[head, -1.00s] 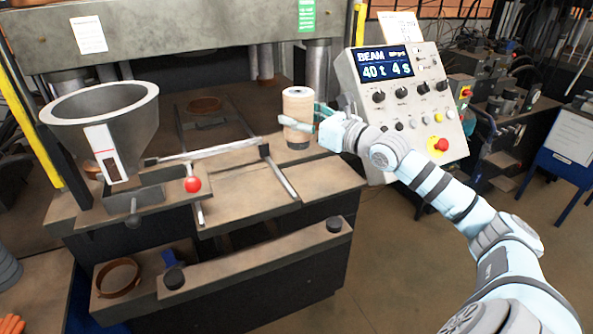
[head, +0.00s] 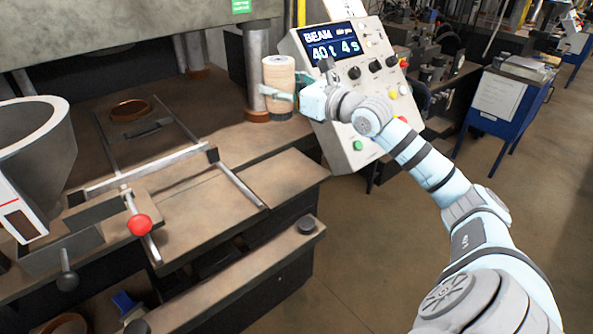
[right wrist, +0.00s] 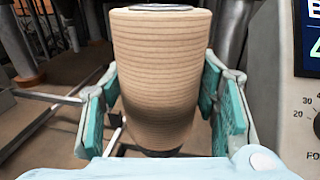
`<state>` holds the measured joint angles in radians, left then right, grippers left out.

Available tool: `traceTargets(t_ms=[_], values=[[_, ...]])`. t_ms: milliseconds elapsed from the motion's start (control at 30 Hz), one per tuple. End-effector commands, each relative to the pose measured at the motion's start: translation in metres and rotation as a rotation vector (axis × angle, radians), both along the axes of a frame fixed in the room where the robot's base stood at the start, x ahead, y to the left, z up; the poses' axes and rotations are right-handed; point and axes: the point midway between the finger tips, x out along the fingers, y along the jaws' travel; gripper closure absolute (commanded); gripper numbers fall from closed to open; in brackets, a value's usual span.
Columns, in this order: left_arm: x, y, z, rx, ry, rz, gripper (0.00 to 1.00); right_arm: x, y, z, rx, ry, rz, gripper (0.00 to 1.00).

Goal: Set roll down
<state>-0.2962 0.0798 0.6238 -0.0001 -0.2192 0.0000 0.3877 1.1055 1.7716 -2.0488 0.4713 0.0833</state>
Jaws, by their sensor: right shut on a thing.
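The roll (head: 279,82) is a tan, ribbed upright cylinder with a dark core at its top. In the head view it stands upright at the right rear of the press table (head: 235,140), in front of a steel column. My right gripper (head: 277,95) is shut around its middle. In the right wrist view the roll (right wrist: 160,70) fills the space between the teal finger pads of my gripper (right wrist: 160,115). Whether the roll's bottom touches the table cannot be told. My left gripper is not in view.
A control panel (head: 340,85) with knobs and a display stands just right of the roll. A steel column (head: 254,65) stands close behind it. A grey hopper (head: 35,150) and a red-knobbed lever (head: 139,224) are at the left. The table's middle right is bare.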

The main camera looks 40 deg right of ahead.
Motion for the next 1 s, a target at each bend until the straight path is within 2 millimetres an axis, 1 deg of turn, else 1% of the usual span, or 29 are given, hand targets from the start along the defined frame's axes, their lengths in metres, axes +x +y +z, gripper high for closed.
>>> traceTargets(t_ms=[33,100,167,233,267,367,400,500,533,600,767,867,900,1000], values=[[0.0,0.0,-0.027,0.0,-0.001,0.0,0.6,0.002,0.0,-0.003,0.002,-0.015,-0.004,0.91],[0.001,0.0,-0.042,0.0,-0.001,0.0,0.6,0.002,0.0,0.006,0.003,-0.015,-0.013,0.91],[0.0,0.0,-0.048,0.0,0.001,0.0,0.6,0.002,-0.001,0.009,0.003,-0.009,-0.019,0.91],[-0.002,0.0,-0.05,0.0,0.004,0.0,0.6,0.001,-0.003,0.001,0.001,-0.002,-0.024,0.91],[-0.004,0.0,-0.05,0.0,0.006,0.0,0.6,0.001,-0.003,-0.005,0.0,0.0,-0.024,0.91],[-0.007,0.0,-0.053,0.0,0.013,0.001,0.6,0.0,-0.004,-0.039,0.0,0.005,-0.025,0.91],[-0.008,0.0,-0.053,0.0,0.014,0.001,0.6,-0.001,-0.003,-0.053,0.001,0.004,-0.024,0.91],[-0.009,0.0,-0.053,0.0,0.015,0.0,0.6,-0.001,-0.004,-0.087,0.004,0.003,-0.025,0.91],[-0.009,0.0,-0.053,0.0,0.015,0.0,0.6,-0.001,-0.004,-0.095,0.005,0.001,-0.025,0.91],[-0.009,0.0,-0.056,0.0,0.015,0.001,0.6,-0.001,-0.003,-0.111,0.004,-0.002,-0.024,0.91],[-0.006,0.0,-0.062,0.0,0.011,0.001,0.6,-0.001,-0.003,-0.135,0.005,-0.003,-0.024,0.91],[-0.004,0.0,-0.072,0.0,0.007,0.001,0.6,-0.001,-0.003,-0.159,0.005,-0.003,-0.024,0.91],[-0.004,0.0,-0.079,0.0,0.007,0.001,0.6,-0.001,-0.003,-0.169,0.005,-0.003,-0.024,0.91],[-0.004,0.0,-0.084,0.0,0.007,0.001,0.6,-0.001,-0.003,-0.181,0.003,-0.005,-0.024,0.91]])
